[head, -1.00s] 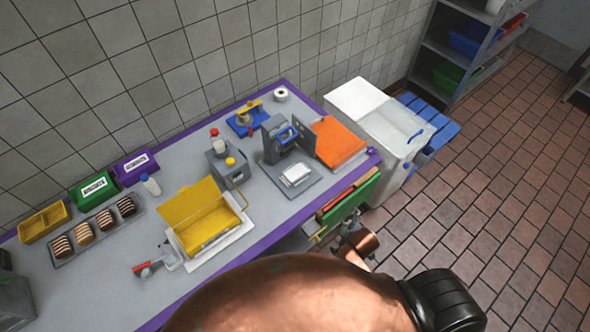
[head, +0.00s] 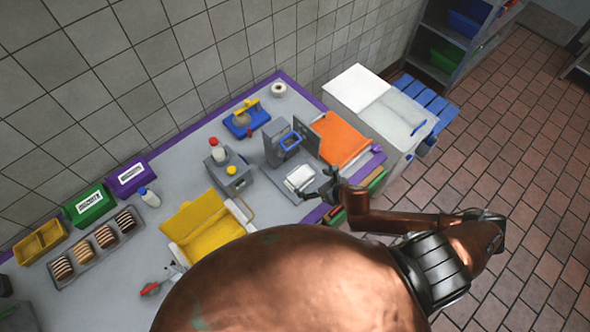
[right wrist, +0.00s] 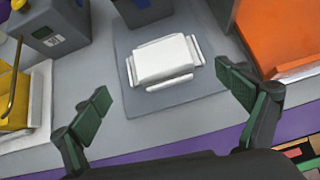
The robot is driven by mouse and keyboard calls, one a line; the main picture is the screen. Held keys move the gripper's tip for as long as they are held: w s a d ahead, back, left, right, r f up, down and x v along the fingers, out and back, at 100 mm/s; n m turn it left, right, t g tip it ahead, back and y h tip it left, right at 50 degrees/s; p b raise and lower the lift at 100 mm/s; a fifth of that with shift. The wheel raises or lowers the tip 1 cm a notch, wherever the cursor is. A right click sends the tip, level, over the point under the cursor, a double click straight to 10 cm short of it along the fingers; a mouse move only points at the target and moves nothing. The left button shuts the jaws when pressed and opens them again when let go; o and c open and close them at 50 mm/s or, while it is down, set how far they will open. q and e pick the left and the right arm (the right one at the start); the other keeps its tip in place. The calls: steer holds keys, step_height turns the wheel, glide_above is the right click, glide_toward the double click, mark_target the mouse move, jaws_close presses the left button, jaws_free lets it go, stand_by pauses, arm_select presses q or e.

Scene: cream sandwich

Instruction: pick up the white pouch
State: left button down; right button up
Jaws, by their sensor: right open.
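The white pouch (head: 299,177) lies flat on the grey base plate of a grey machine, near the front right of the table. In the right wrist view the white pouch (right wrist: 163,60) is ahead of and between the fingers, with thin white strips along its sides. My right gripper (head: 322,190) reaches in from the right, just beside the pouch. In the right wrist view my right gripper (right wrist: 169,98) is open and empty, its two dark green fingertips wide apart, not touching the pouch. My left gripper does not show.
The grey machine (head: 280,143) stands right behind the pouch. An orange board (head: 341,138) lies to its right. A grey box with a yellow knob (head: 229,176) and a yellow open case (head: 207,222) stand to the left. Table surface between them is clear.

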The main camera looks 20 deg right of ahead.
mark_target(300, 176)
steer(key=shift+w+f+n, duration=0.1)
steer(key=shift+n, duration=0.3)
steer(key=shift+w+a+f, duration=0.1)
steer(key=shift+w+f, duration=0.1)
steer(key=shift+w, duration=0.05)
steer(key=x, duration=0.3)
steer(key=shift+w+r+p, duration=0.15)
steer(key=shift+r+p, duration=0.05)
steer(key=shift+p, duration=0.15)
steer(key=x, duration=0.3)
steer(key=shift+w+p, duration=0.15)
steer(key=shift+p, duration=0.15)
steer(key=shift+w+f, duration=0.25)
steer(key=shift+f, duration=0.05)
steer(key=c, duration=1.3)
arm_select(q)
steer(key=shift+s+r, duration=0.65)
arm_select(e)
steer(key=shift+c, duration=0.2)
